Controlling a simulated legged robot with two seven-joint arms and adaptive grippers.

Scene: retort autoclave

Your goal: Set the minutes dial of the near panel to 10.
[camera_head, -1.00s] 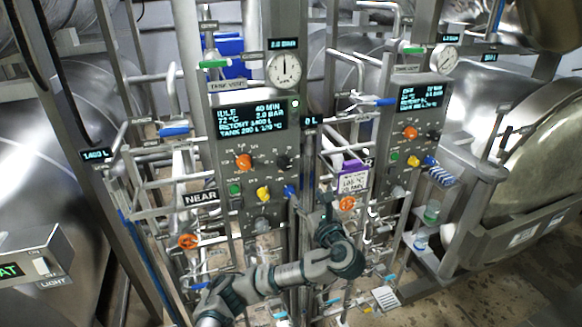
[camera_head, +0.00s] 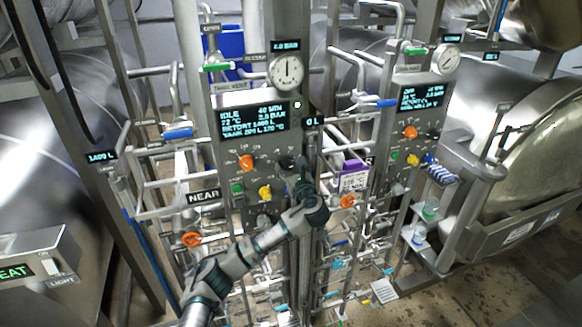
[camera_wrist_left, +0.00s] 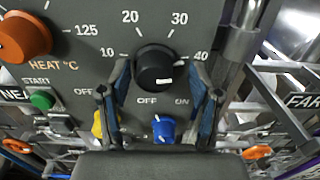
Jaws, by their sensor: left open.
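The black minutes dial (camera_wrist_left: 155,68) of the near panel fills the middle of the left wrist view, with marks 10, 20, 30 and 40 around it. A white mark shows on its lower face. The dial also shows in the head view (camera_head: 287,161). My left gripper (camera_wrist_left: 160,72) is open, one finger at each side of the dial; I cannot tell whether they touch it. In the head view the left gripper (camera_head: 302,176) is at the panel's right edge, small and partly hidden. The near panel's display (camera_head: 254,119) reads IDLE and 40 MIN. My right gripper is out of view.
The orange heat dial (camera_wrist_left: 22,38) and green start button (camera_wrist_left: 42,99) are left of the minutes dial. A yellow knob (camera_wrist_left: 98,124) and a blue knob (camera_wrist_left: 164,130) sit below it. A metal post (camera_wrist_left: 243,32) stands close on the right. The far panel (camera_head: 408,130) is further right.

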